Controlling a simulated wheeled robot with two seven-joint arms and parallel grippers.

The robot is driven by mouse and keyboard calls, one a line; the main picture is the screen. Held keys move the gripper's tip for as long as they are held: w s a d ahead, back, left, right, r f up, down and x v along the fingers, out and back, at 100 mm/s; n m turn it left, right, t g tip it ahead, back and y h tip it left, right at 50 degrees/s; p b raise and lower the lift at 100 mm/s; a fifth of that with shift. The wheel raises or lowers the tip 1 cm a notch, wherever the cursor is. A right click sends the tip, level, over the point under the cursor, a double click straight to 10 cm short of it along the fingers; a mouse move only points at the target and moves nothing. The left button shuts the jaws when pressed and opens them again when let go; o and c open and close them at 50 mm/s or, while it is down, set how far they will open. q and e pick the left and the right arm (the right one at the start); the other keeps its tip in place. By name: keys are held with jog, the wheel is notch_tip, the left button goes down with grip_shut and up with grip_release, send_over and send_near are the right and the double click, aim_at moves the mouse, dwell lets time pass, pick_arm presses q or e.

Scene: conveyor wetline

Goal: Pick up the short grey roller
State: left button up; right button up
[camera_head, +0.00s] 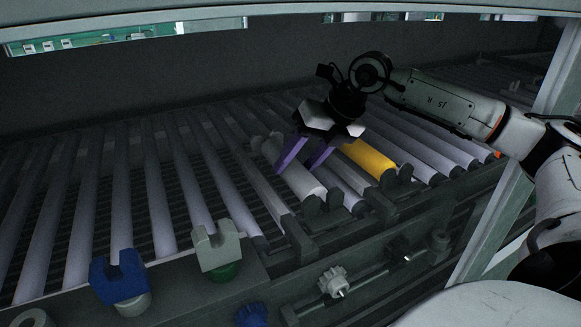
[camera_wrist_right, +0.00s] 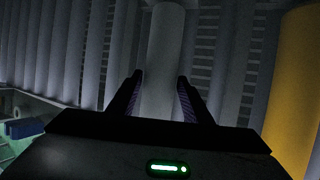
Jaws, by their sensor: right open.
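The short grey roller (camera_head: 301,181) lies across the conveyor supports, thicker and paler than the rollers around it. It also shows in the right wrist view (camera_wrist_right: 165,50), running up from between the fingers. My right gripper (camera_head: 295,168) is open, its two purple fingers pointing down at the roller, one on each side of it. In the right wrist view the roller lies centred between the fingertips (camera_wrist_right: 160,82), with a visible gap on both sides. My left gripper is not in view.
A yellow roller (camera_head: 368,159) lies just right of the grey one. Long conveyor rollers (camera_head: 160,200) fill the bed around them. On the front rail stand a blue bracket (camera_head: 118,278) and a grey bracket (camera_head: 217,245), with a white gear (camera_head: 333,282) below.

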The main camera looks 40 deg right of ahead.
jog(key=shift+w+f, duration=0.1)
jog(key=shift+f, duration=0.05)
jog(key=c, duration=0.7)
jog(key=shift+c, duration=0.6)
